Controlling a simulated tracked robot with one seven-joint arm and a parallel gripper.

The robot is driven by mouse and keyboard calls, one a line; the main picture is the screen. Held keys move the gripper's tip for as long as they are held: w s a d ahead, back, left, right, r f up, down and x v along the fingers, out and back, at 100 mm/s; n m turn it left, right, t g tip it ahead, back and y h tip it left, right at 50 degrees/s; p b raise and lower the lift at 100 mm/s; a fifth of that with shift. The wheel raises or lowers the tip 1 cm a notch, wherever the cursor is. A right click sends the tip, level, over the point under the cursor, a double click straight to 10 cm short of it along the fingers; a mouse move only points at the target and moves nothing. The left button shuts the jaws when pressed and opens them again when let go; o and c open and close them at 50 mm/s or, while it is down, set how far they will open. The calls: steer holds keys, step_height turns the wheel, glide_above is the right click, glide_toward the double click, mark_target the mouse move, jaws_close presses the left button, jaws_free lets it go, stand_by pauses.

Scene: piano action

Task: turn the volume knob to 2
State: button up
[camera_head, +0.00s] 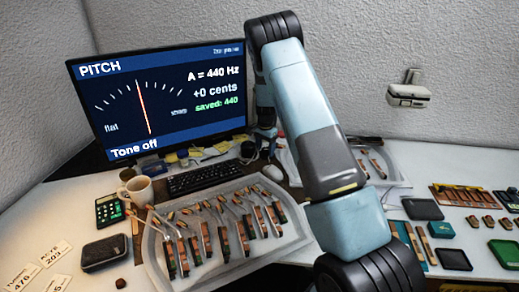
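I cannot make out a volume knob with certainty. A small dark round object (248,149) stands at the back of the desk, right of the keyboard, but it is too small to identify. The monitor (160,100) shows PITCH, A = 440 Hz, +0 cents and "Tone off", and no volume number. My arm rises from the bottom right, bends at the top and comes down beside the monitor's right edge. My gripper (264,137) is at its lower end, close to the dark round object. Its fingers are too small and partly hidden to read, and I cannot tell whether it touches anything.
A clear tray (150,267) of piano hammers fills the front middle. The keyboard (203,178), mug (140,190), calculator (109,209) and black case (104,252) are at left and centre. A white mouse-like object (272,173) lies below my gripper. Tools and small boxes crowd the right.

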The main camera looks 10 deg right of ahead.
mark_target(266, 148)
steer(key=shift+d+r, duration=0.1)
step_height(266, 148, up, 14)
steer(key=shift+f, duration=0.2)
stand_by(0.5)
steer(key=shift+r, duration=0.1)
